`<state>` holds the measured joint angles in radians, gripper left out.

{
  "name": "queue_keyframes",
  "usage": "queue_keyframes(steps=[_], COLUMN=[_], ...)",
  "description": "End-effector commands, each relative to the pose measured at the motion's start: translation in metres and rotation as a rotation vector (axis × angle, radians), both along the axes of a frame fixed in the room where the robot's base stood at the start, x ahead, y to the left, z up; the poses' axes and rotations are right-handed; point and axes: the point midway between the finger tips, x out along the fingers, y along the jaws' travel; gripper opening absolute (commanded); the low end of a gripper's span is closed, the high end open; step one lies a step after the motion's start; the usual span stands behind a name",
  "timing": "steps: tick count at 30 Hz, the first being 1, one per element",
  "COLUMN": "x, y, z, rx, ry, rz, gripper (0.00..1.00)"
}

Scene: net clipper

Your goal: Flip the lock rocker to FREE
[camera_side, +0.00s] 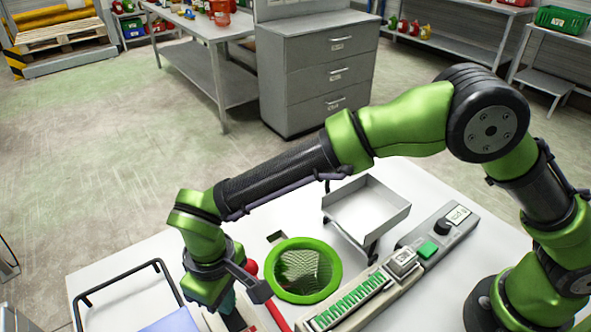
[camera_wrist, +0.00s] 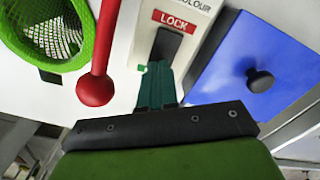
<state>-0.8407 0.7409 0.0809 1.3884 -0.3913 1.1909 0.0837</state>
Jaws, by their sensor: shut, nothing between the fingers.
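The lock rocker (camera_wrist: 166,45) is a dark switch in a pale panel in the wrist view, under a red label (camera_wrist: 174,21) reading LOCK. A small green patch (camera_wrist: 141,68) shows at its lower end, beside my fingertips; no FREE lettering is readable. My gripper (camera_wrist: 158,66) has teal fingers, shut and empty, with their tips at the lower end of the rocker. They cover that end, and I cannot tell whether they touch it or which way it is tilted. In the side view my gripper (camera_side: 228,300) is low over the table's front, and the rocker cannot be made out there.
A red ball-ended lever (camera_wrist: 95,88) stands close left of my fingers in the wrist view. A green-rimmed net (camera_wrist: 78,52) is farther left. A blue plate (camera_wrist: 283,62) with a black knob (camera_wrist: 260,82) is right. A metal tray (camera_side: 367,207) stands behind the net.

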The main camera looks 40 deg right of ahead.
Motion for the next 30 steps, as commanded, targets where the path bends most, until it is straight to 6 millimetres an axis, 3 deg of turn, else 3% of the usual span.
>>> queue_keyframes(steps=[23, 30], x=[-0.001, 0.000], y=[0.000, 0.000], z=[-0.013, -0.003], rx=[-0.001, -0.001], ry=[0.002, 0.001], rz=[0.000, 0.000], gripper=[0.00, 0.00])
